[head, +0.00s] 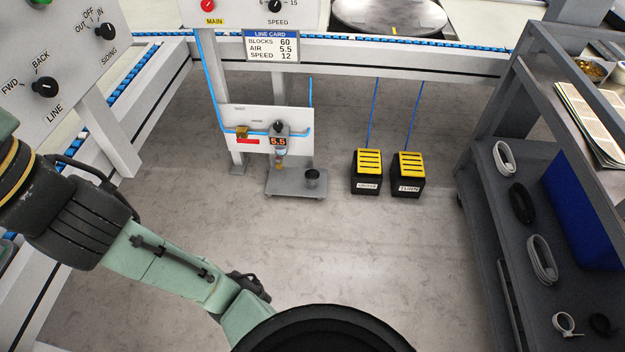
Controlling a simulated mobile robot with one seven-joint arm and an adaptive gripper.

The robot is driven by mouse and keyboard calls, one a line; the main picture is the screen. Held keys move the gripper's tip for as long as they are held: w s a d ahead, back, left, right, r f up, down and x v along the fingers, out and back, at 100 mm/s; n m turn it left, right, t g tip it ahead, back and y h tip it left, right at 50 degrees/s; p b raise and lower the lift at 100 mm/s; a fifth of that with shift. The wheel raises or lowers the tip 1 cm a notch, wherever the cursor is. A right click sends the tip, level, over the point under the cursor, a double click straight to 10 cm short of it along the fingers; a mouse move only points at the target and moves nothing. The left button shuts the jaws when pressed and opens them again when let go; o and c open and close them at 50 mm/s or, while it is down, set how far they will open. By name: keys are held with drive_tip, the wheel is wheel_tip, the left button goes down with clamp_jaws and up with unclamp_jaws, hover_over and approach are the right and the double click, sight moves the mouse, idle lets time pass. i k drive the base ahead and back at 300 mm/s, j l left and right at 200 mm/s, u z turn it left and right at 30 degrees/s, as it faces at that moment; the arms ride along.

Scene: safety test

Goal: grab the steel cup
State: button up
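A small grey metal cup (312,178), which looks like the steel cup, stands upright on the right part of a low grey platform (283,190). Beside it on the left, an air unit with a 5.5 display (278,141) hangs on a white panel, its amber lower end above the platform. The cup appears clear of the unit. My arm comes in from the left and runs down to the bottom middle, well in front of the cup. A dark rounded part at the bottom edge hides the arm's far end. My gripper cannot be seen.
Two black pedals with yellow tops (366,171) stand right of the platform, blue cables rising from them. A grey shelf cart (478,195) holds coiled hoses at right. Conveyor frames (400,62) run behind and left; a control panel (55,65) stands upper left. The middle floor is clear.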

sight(311, 176)
drive_tip(key=i+l+z, duration=0.4)
drive_tip(key=i+l, duration=0.3)
drive_tip(key=i, duration=0.15)
